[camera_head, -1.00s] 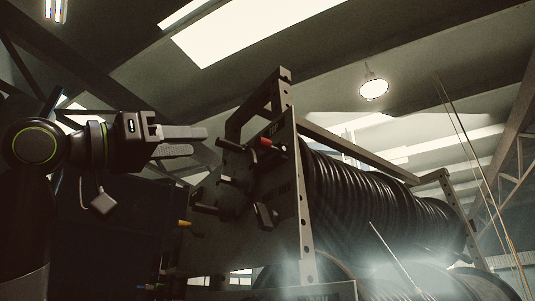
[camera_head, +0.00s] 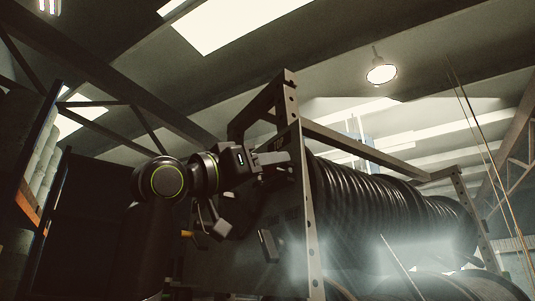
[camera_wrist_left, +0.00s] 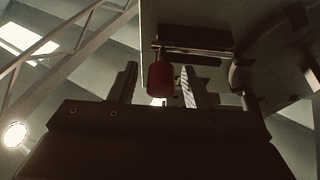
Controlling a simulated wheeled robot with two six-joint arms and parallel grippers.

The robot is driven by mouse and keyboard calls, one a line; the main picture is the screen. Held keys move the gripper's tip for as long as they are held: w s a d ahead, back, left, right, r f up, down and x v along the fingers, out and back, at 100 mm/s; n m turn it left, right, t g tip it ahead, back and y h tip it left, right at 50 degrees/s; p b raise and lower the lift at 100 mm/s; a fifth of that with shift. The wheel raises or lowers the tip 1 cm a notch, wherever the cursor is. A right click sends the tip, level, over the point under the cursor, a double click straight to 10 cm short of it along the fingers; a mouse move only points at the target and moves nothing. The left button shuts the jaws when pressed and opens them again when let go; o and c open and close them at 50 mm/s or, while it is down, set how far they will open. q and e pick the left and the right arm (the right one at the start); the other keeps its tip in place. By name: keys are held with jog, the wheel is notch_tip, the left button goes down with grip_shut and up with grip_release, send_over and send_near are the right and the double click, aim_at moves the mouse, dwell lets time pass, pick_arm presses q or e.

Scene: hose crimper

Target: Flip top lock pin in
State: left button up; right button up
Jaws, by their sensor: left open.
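The top lock pin shows in the left wrist view as a red cylindrical knob (camera_wrist_left: 160,80) below a dark bracket on the machine's plate. My left gripper (camera_head: 283,158) reaches in from the left in the head view, at the upper front of the hose rack. It is open. In the left wrist view its two fingers (camera_wrist_left: 159,70) stand on either side of the red knob, with visible gaps. In the head view the gripper hides the knob. My right gripper is not in view.
The rack's metal upright (camera_head: 309,210) stands just right of the gripper. Black coiled hose (camera_head: 390,200) fills the rack behind it. A dark lever (camera_head: 268,245) sticks out below. A shelf (camera_head: 35,210) stands at the far left.

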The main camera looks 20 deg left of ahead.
pick_arm(q)
jog(key=shift+w+d, duration=0.1)
jog(key=shift+w, duration=0.05)
grip_shut()
dwell(0.4)
